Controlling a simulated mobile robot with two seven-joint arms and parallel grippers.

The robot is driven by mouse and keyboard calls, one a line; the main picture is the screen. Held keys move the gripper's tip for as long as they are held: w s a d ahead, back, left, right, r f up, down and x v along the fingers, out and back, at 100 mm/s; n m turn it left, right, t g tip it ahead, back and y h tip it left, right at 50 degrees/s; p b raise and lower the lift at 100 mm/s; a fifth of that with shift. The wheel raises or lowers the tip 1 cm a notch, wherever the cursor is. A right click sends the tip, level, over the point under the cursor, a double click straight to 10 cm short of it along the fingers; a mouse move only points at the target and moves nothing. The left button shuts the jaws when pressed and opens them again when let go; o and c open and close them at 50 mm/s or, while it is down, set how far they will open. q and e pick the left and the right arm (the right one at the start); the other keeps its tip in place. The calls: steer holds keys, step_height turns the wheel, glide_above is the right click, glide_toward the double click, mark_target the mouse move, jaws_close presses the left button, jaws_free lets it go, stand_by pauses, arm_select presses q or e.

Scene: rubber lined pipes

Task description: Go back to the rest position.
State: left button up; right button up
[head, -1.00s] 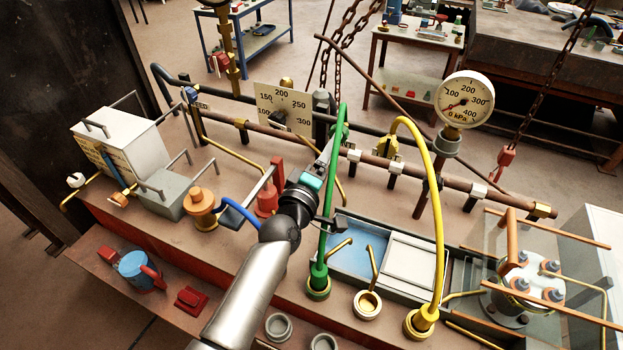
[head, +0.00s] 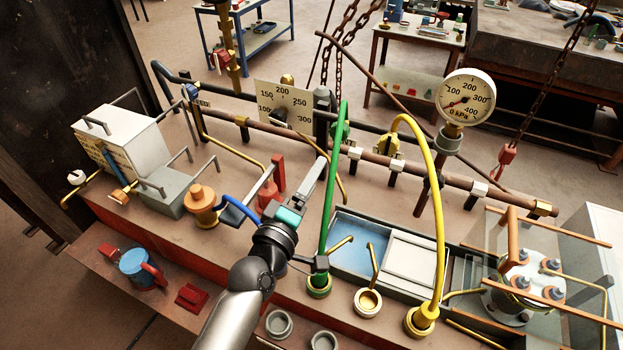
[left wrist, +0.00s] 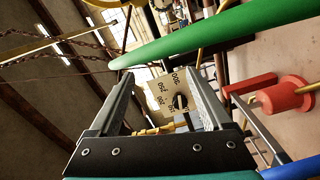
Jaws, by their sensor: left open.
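My left gripper (head: 315,168) is open and empty above the bench, just left of the green hose (head: 333,185). In the left wrist view its two fingers (left wrist: 162,75) stand apart with nothing between them. The dial plate (head: 284,104) shows behind that gap in the wrist view (left wrist: 178,92). The green hose crosses the top of the wrist view (left wrist: 215,35), beyond the fingertips; whether it touches them I cannot tell. The red valve (head: 272,188) stands close to the left of the gripper. My right gripper is in neither view.
A yellow hose (head: 437,220) arches right of the green one. A blue-floored tray (head: 362,244) lies between their lower ends. A pressure gauge (head: 466,97) stands at the back right. Chains hang behind.

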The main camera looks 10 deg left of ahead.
arm_select(q)
steer(key=s+a+f+m+g, duration=0.1)
steer(key=s+f+m+g, duration=0.6)
steer(key=s+m, duration=0.25)
steer(key=s+a+f+m+g+y, duration=0.2)
steer(key=s+a+g+y, duration=0.1)
steer(key=s+a, duration=0.3)
steer(key=s+a+f+m+g+y, duration=0.1)
steer(key=s+a+m+g+y, duration=0.2)
steer(key=s, duration=0.6)
step_height(320, 180, down, 31)
steer(key=s+a+n+g+b, duration=0.1)
steer(key=s+g+b, duration=0.1)
steer(key=b, duration=0.7)
steer(key=s+a+f+b, duration=0.1)
steer(key=s+f+b, duration=0.3)
steer(key=s+f, duration=0.4)
steer(key=s+a+f+g+b, duration=0.1)
steer(key=s+f+b, duration=0.4)
steer(key=f, duration=1)
steer(key=s+a, duration=0.1)
steer(key=s, duration=0.2)
steer(key=shift+f, duration=0.1)
